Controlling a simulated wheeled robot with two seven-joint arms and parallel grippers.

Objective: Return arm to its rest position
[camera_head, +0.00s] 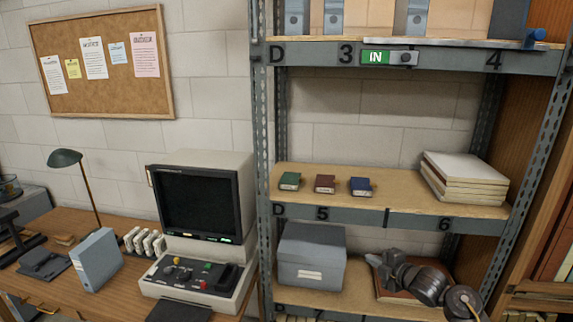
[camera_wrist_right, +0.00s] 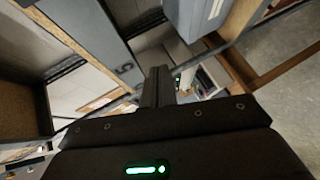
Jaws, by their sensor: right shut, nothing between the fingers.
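My right arm (camera_head: 428,284) reaches in from the lower right of the head view, in front of the lowest visible shelf level. Its right gripper (camera_head: 374,260) points left, to the right of a grey lidded box (camera_head: 311,258). In the right wrist view the gripper's dark fingers (camera_wrist_right: 158,86) are together with nothing between them. A flat brown item (camera_head: 388,291) lies behind and below the arm, partly hidden by it. My left gripper is not in view.
The grey metal shelf (camera_head: 403,218) holds green (camera_head: 290,181), red (camera_head: 325,184) and blue (camera_head: 361,187) small boxes and a stack of pale folders (camera_head: 465,178). A desk at left holds a monitor console (camera_head: 205,205), a lamp (camera_head: 66,158) and a blue-grey binder (camera_head: 97,260). A wooden bookcase stands at right.

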